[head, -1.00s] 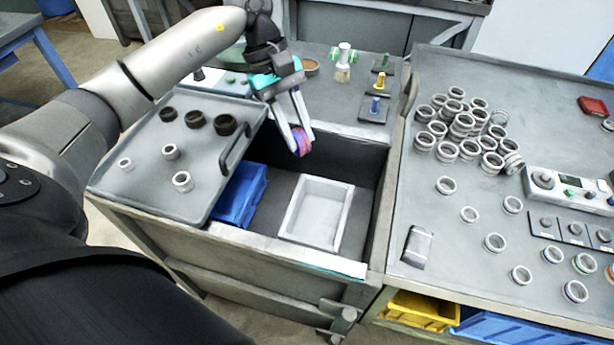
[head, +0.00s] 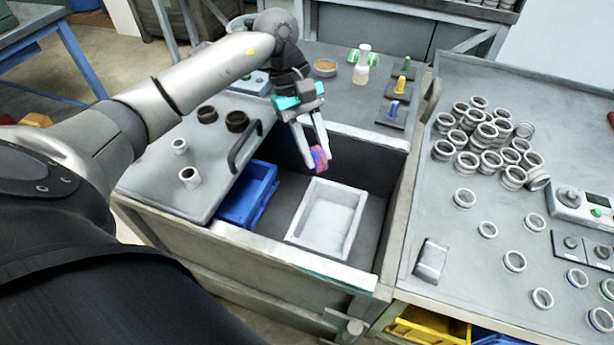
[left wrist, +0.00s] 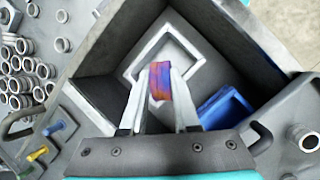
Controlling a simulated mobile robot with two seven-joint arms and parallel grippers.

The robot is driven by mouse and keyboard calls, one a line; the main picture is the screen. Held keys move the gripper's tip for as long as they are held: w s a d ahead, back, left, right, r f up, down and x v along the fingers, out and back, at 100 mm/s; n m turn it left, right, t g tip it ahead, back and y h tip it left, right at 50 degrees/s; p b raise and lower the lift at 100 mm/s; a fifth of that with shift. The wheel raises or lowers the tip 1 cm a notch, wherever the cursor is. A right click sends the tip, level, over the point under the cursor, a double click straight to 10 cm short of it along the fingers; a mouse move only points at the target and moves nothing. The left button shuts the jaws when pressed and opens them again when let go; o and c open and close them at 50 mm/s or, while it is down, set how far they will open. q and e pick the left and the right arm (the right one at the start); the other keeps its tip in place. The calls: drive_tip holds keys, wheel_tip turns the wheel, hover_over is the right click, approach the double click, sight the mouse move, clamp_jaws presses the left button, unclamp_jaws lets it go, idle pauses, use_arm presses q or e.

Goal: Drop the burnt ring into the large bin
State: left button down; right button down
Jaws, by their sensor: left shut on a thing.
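The burnt ring (head: 319,157), blue-purple and reddish, is held between the fingertips of my left gripper (head: 318,150). It also shows in the left wrist view (left wrist: 160,80), seen edge-on between the two fingers. The gripper hangs over the open compartment in the bench, above and slightly behind a white tray-like bin (head: 299,233). A blue bin (head: 236,213) stands beside the white one on the left, partly under the grey lid tray. Which of them the task calls large is not marked; the white one looks larger. My right gripper is not in view.
A grey tray (head: 150,180) with a handle and several dark and light rings borders the compartment on the left. On the right is a table (head: 450,270) with many metal rings. Coloured pegs (head: 396,110) stand behind. The compartment's front wall (head: 300,262) is a raised edge.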

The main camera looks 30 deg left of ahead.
use_arm(q)
drive_tip(key=c, duration=0.6)
unclamp_jaws()
drive_tip(key=shift+o, duration=0.2)
drive_tip(key=p+v, duration=0.1)
drive_tip(key=v, duration=1.4)
drive_tip(key=shift+r, duration=0.2)
drive_tip(key=shift+f, duration=0.1)
